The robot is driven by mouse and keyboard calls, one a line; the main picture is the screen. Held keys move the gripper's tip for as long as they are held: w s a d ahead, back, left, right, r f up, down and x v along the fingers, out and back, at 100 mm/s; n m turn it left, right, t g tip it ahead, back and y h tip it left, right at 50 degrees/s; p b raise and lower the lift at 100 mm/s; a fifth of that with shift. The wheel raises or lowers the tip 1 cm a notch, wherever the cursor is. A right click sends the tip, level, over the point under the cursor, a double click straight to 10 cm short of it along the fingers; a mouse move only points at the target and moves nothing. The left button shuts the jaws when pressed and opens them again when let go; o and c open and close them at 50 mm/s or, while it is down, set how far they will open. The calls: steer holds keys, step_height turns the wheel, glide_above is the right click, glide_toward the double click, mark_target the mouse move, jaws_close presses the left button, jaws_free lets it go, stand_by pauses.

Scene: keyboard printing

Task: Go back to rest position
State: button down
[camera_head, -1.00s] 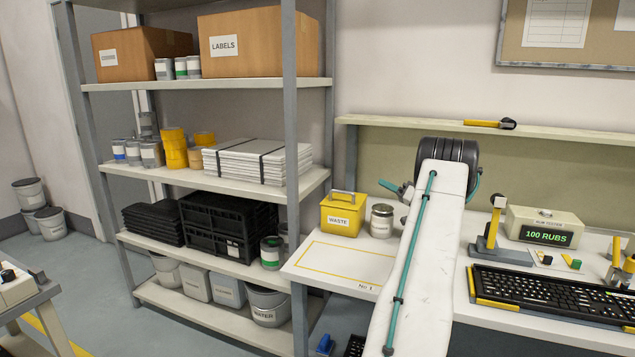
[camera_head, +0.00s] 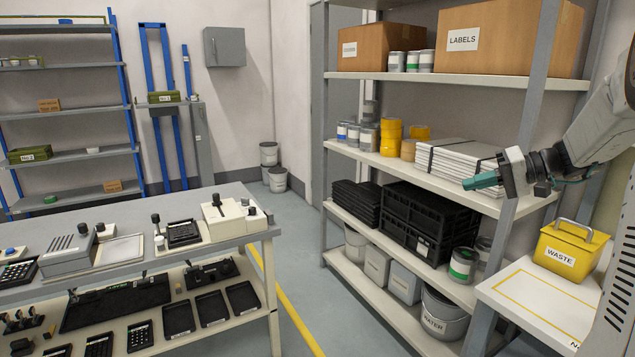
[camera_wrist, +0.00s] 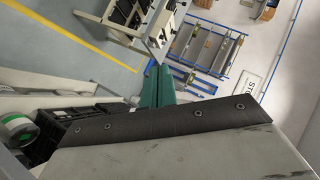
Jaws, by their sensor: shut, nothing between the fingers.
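My gripper (camera_head: 483,181) has green fingers and hangs in the air at the right of the head view, in front of the storage shelf's middle boards. Its fingers are together and point left, with nothing between them. In the wrist view the green fingers (camera_wrist: 157,88) show closed near the middle, over a background of floor and far shelving. My arm reaches in from the right edge of the head view.
A grey shelf (camera_head: 400,180) holds boxes, cans and black crates. A yellow WASTE bin (camera_head: 571,250) stands on the white bench (camera_head: 520,310) at right. A workbench (camera_head: 130,262) with keypads and devices stands at left. The floor (camera_head: 330,290) between is clear.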

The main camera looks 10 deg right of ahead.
steer(key=s+a+g+h, duration=0.1)
steer(key=s+a+g, duration=0.1)
steer(key=s+a, duration=0.35)
steer(key=s+a+n+g+h, duration=0.1)
steer(key=s+a+g, duration=0.1)
steer(key=a, duration=0.6)
steer(key=s+a+g+h, duration=0.1)
steer(key=s+a+g, duration=0.15)
steer(key=a, duration=0.45)
steer(key=s+a+f+h, duration=0.2)
steer(key=s+f+h, duration=0.1)
steer(key=s, duration=0.6)
steer(key=s+a+f+n+h, duration=0.1)
steer(key=s+a+f+h, duration=0.2)
steer(key=s, duration=0.7)
steer(key=shift+s+a+f+h, duration=0.15)
steer(key=shift+a+f+h, duration=0.05)
steer(key=shift+h, duration=0.4)
